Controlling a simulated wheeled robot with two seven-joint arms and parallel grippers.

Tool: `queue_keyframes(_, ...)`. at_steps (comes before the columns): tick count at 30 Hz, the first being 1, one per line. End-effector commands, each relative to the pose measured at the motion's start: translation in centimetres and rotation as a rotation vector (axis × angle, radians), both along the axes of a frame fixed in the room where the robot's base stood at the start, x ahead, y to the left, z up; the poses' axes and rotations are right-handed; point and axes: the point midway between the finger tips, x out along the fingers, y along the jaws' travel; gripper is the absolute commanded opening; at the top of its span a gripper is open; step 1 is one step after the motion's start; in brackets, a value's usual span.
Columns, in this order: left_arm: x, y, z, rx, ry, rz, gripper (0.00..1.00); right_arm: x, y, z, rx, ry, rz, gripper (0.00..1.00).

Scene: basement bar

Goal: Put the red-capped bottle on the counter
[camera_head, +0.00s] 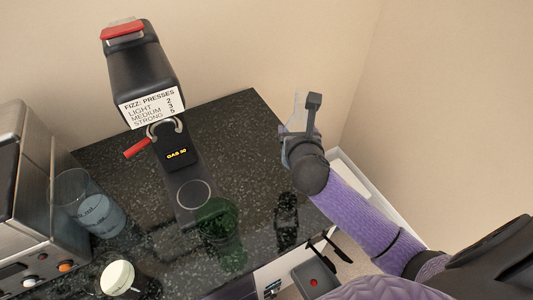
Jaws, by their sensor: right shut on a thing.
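My right gripper (300,125) is above the right part of the dark speckled counter (245,125), with its purple-sleeved arm coming in from the lower right. It is shut on a pale translucent thing (298,101), mostly hidden by the gripper. I see no red cap on it, so I cannot tell if it is the red-capped bottle. The gripper's dark reflection shows in the counter top. My left gripper is not in view.
A black fizz machine (142,68) with a red top and red lever (137,148) stands at the back. A clear glass (88,203), a green glass (219,235), a pale-lidded container (117,277) and a metal appliance (33,195) are to the left and front. The back right counter is clear.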

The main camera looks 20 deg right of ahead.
Motion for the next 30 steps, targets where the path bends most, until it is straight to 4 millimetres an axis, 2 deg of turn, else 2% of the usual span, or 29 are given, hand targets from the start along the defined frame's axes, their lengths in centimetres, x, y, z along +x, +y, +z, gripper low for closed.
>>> queue_keyframes(1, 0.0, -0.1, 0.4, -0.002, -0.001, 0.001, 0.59, 0.0, -0.5, -0.2, 0.0, 0.001, -0.001, 0.0)
queue_keyframes(6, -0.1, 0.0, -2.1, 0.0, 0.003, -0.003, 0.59, 0.0, -0.7, -5.2, 0.003, 0.003, 0.001, 0.0)
queue_keyframes(11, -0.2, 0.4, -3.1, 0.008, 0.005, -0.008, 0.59, 0.1, -0.7, -7.4, 0.002, 0.0, 0.001, 0.0)
queue_keyframes(15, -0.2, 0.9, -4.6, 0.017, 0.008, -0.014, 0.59, 0.0, -0.7, -10.1, 0.002, 0.002, 0.001, 0.0)
queue_keyframes(25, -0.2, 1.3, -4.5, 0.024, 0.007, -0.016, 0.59, 0.1, -0.7, -10.3, -0.001, -0.001, 0.004, 0.0)
queue_keyframes(26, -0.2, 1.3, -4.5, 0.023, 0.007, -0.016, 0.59, 0.1, -0.7, -10.4, -0.001, 0.001, 0.003, 0.89)
queue_keyframes(27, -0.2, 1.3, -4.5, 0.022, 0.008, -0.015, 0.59, 0.1, -0.7, -10.3, -0.001, 0.0, 0.003, 0.97)
queue_keyframes(30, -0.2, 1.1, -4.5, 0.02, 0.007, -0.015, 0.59, 0.1, -0.7, -10.3, 0.0, 0.0, 0.002, 1.0)
